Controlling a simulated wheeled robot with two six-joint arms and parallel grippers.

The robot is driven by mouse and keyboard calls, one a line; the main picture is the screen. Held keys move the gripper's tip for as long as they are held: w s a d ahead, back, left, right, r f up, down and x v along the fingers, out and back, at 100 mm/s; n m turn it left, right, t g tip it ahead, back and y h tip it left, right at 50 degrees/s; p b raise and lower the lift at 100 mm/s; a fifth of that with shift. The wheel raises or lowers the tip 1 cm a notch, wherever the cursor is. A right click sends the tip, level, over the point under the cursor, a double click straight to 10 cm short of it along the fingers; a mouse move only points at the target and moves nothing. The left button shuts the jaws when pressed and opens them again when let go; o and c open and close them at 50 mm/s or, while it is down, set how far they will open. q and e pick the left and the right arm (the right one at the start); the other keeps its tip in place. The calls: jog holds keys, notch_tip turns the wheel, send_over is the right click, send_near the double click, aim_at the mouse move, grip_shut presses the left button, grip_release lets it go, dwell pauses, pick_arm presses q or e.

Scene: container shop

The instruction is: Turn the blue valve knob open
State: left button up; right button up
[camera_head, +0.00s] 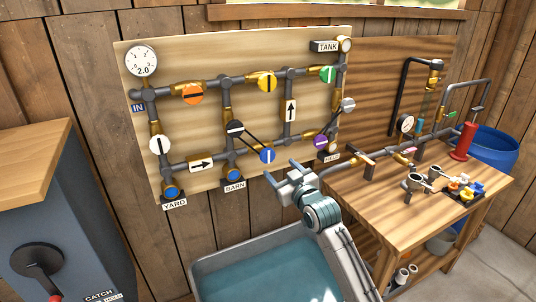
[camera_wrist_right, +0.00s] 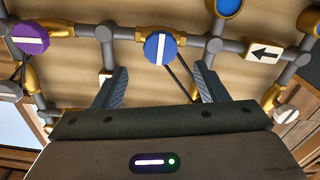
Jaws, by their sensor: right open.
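The blue valve knob (camera_head: 267,156) is a round disc with a white bar, on the lower pipe run of the wooden panel. It also shows in the right wrist view (camera_wrist_right: 158,47), top centre, where its white bar stands across the pipe. My right gripper (camera_head: 282,170) is open and empty, just below and right of the knob in the head view. In the wrist view its two fingers (camera_wrist_right: 159,75) point toward the panel, one on each side below the knob, apart from it. My left gripper is not in view.
Thin dark rods run close to the blue knob. A water trough (camera_head: 205,268) lies below the panel; a cluttered wooden workbench (camera_head: 440,220) stands right.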

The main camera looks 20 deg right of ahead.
aim_at(269, 157)
jog(key=w+p, duration=0.1)
jog(key=w, duration=0.5)
jog(key=w+p, duration=0.1)
jog(key=w, duration=0.2)
jog(key=shift+w+a+p, duration=0.15)
jog(key=shift+a+p, duration=0.2)
jog(key=shift+a, duration=0.05)
jog(key=c, duration=1)
jog(key=shift+f, duration=0.1)
